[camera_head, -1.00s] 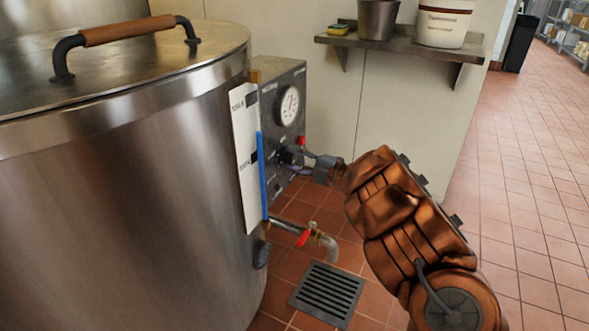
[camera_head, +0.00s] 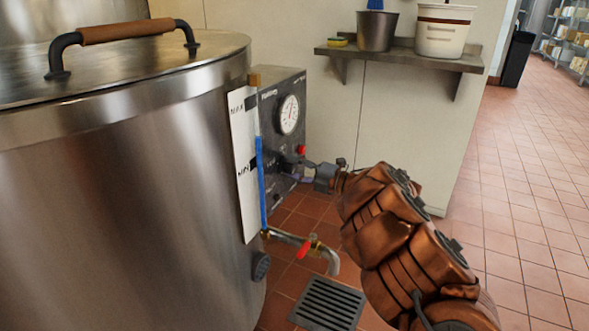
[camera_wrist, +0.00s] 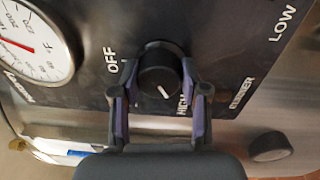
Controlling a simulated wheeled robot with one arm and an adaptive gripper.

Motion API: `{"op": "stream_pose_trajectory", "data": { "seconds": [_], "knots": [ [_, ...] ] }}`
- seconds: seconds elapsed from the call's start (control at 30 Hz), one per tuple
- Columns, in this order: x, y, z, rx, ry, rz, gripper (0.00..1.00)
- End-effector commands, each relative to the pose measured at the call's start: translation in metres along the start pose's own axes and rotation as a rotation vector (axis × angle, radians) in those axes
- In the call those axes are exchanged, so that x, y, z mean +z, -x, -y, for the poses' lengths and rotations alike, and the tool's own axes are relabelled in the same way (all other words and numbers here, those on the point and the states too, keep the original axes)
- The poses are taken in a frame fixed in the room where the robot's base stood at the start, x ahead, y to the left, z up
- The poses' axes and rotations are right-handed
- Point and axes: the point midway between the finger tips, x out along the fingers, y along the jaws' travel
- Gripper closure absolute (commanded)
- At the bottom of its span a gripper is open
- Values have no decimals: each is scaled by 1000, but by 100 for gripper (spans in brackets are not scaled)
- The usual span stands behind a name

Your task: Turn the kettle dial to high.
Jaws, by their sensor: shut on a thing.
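The kettle (camera_head: 120,200) is a large steel drum with a control box (camera_head: 268,105) on its right side. In the wrist view the black round dial (camera_wrist: 158,70) sits on the dark panel, with OFF at its upper left, HIGH just below right and LOW farther right. Its white mark points down and right, toward the HIGH label. My gripper (camera_wrist: 158,78) has one finger on each side of the dial and is shut on it. In the head view my gripper (camera_head: 315,170) reaches the box's front; the dial is hidden there.
A round temperature gauge (camera_wrist: 32,45) is left of the dial. Below the box is a drain pipe with a red-handled valve (camera_head: 306,248), above a floor grate (camera_head: 328,303). A wall shelf (camera_head: 400,57) holds two buckets. Open tiled floor lies to the right.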

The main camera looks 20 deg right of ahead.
Motion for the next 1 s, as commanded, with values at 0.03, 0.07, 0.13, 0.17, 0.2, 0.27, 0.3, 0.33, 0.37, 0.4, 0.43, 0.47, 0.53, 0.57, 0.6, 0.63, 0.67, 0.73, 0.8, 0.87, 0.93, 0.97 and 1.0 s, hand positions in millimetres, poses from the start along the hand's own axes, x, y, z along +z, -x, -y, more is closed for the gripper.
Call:
{"op": "stream_pose_trajectory", "data": {
  "seconds": [0.03, 0.07, 0.13, 0.17, 0.2, 0.27, 0.3, 0.33, 0.37, 0.4, 0.43, 0.47, 0.53, 0.57, 0.6, 0.63, 0.67, 0.73, 0.8, 0.87, 0.93, 0.97, 1.0],
  "knots": [
    [-1, 0, 1, -2, 0, -2, 91],
    [-1, 0, 1, -2, 0, -2, 53],
    [-1, 0, 1, -2, 0, -2, 45],
    [-1, 0, 1, -2, 0, -1, 42],
    [0, 0, 1, -1, 0, -1, 38],
    [0, 0, 1, -1, 0, -1, 32],
    [0, 0, 1, -1, 0, -1, 30],
    [0, 0, 0, -1, 0, 0, 30],
    [0, 0, 0, -1, 0, 0, 30],
    [0, 0, 0, -1, 0, 0, 30],
    [0, 0, 0, -1, 0, 0, 30],
    [0, 0, 0, -1, 0, 0, 30],
    [0, 0, 0, 0, 0, 0, 30],
    [0, 0, 0, 0, 0, 0, 30],
    [0, 1, 0, 0, 0, 1, 30],
    [0, 2, 0, 0, 0, 1, 30],
    [0, 4, 0, 0, 0, 1, 30],
    [1, 10, 0, -1, 0, 2, 30],
    [2, 19, 0, -2, 1, 5, 30],
    [2, 28, 0, -3, 1, 5, 30],
    [1, 39, 0, -2, 2, 3, 30],
    [1, 44, 0, -2, 2, 2, 30],
    [1, 50, 0, -2, 2, 2, 30]
  ]
}}
